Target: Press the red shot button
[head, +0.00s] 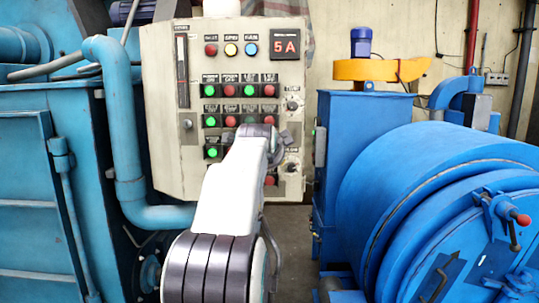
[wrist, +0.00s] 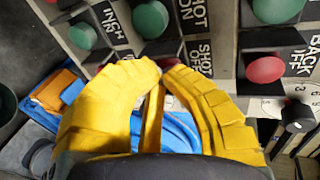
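The red shot button (wrist: 168,62) shows only as a dark red sliver in the wrist view, beside the "SHOT OFF" label (wrist: 197,56). The rest of it is hidden behind my fingertips. My gripper (wrist: 164,70) has yellow ridged fingers with their tips drawn together right in front of this button. Nothing is seen held between them. I cannot tell whether the tips touch the button. A green button (wrist: 150,19) beside "SHOT ON" sits just above. In the head view my arm reaches to the control panel (head: 159,100) and covers part of the lower buttons.
A red button (wrist: 265,69) beside "BACK OFF" and a black knob (wrist: 297,115) lie right of my fingers. Another green button (wrist: 83,36) is on the left. A blue drum machine (head: 420,195) stands right of the panel and a blue pipe (head: 125,130) runs left of it.

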